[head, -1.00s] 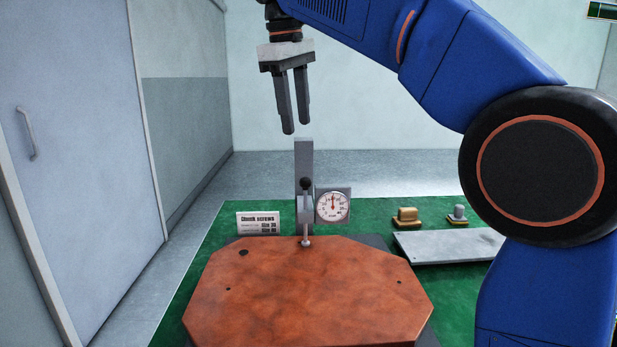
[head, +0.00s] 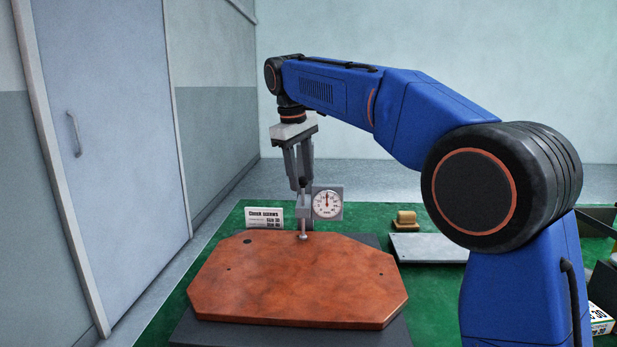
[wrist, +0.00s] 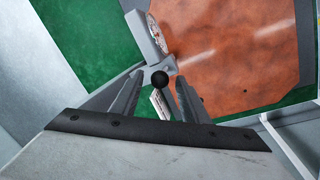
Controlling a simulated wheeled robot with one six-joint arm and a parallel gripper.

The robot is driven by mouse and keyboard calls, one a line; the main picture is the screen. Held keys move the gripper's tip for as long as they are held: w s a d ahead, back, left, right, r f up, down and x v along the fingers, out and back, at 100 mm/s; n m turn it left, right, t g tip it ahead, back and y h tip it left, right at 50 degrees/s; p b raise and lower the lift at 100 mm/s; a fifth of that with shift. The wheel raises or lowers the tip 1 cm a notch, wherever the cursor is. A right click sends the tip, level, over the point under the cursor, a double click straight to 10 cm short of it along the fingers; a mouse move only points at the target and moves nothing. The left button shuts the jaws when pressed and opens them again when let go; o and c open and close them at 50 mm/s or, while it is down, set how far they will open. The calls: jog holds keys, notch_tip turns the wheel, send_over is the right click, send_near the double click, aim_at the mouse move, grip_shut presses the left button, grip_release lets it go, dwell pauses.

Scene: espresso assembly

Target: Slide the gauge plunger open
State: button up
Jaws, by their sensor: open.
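The gauge plunger shows a black ball knob (wrist: 160,79) on top, between the fingertips of my gripper (wrist: 156,84) in the wrist view. In the head view my gripper (head: 300,186) points down over the gauge stand, its fingers at the height of the knob. The fingers are open, with gaps on both sides of the knob. The round dial gauge (head: 327,204) sits on the right of the stand, its needle pointing about straight up. The plunger's lower tip (head: 303,236) is at the back edge of the orange-brown plate (head: 300,285).
A white sign (head: 264,217) stands left of the gauge. A brass-coloured block (head: 405,219) and a grey plate (head: 428,248) lie to the right on the green mat (head: 370,222). A white label box (head: 600,320) is at the lower right.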

jog(key=shift+f, duration=0.1)
grip_shut()
jog(key=shift+r, duration=0.95)
grip_release()
jog(key=shift+f, duration=0.1)
